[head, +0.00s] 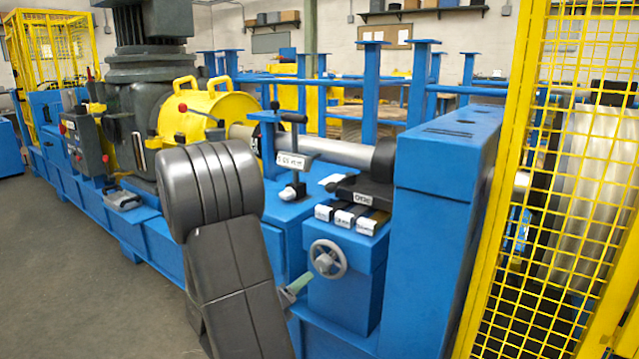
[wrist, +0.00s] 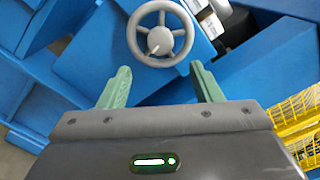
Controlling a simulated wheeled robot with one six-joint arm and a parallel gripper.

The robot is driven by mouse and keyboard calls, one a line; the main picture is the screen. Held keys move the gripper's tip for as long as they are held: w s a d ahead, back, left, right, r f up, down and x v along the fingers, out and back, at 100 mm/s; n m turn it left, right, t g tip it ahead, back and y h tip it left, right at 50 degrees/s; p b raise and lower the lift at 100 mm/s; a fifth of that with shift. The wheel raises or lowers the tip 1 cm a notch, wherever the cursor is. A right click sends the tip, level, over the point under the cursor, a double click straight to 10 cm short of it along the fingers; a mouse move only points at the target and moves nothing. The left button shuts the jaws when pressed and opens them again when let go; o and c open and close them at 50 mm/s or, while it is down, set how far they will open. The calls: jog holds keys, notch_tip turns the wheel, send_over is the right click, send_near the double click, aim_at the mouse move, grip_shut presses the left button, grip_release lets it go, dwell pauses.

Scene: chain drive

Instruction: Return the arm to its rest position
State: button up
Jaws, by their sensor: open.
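My arm fills the lower middle of the head view as a dark grey link with a rounded elbow. My gripper (wrist: 160,85) shows in the wrist view with its two green fingers apart and nothing between them. One green finger also shows in the head view (head: 301,284), beside the arm and left of the blue handwheel housing. The grey handwheel (wrist: 161,33) is just beyond the fingertips in the wrist view, apart from them as far as I can tell. The handwheel also shows in the head view (head: 328,259). The other finger is hidden there.
The blue housing (head: 345,295) carries small labelled blocks (head: 352,215) on top. A tall blue cabinet (head: 440,200) stands right of it, then a yellow mesh guard (head: 560,190). A long blue machine base runs left. Open grey floor (head: 80,270) lies at lower left.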

aim_at(321, 265)
jog(key=v, duration=0.4)
jog(key=b+x, duration=0.2)
jog(key=x, duration=1.1)
jog(key=shift+w+d, duration=0.2)
jog(key=shift+a+r+n, duration=0.1)
jog(key=shift+n, duration=0.9)
jog(key=n, duration=0.3)
jog(key=shift+s, duration=0.1)
jog(key=n, duration=0.5)
jog(key=shift+r, duration=0.15)
jog(key=n, duration=0.5)
jog(key=shift+r+n, duration=0.15)
jog(key=shift+n, duration=0.25)
jog(key=n+p, duration=0.2)
jog(key=n, duration=0.1)
jog(key=shift+a+r+n, duration=0.1)
jog(key=shift+n, duration=0.2)
jog(key=shift+n, duration=0.3)
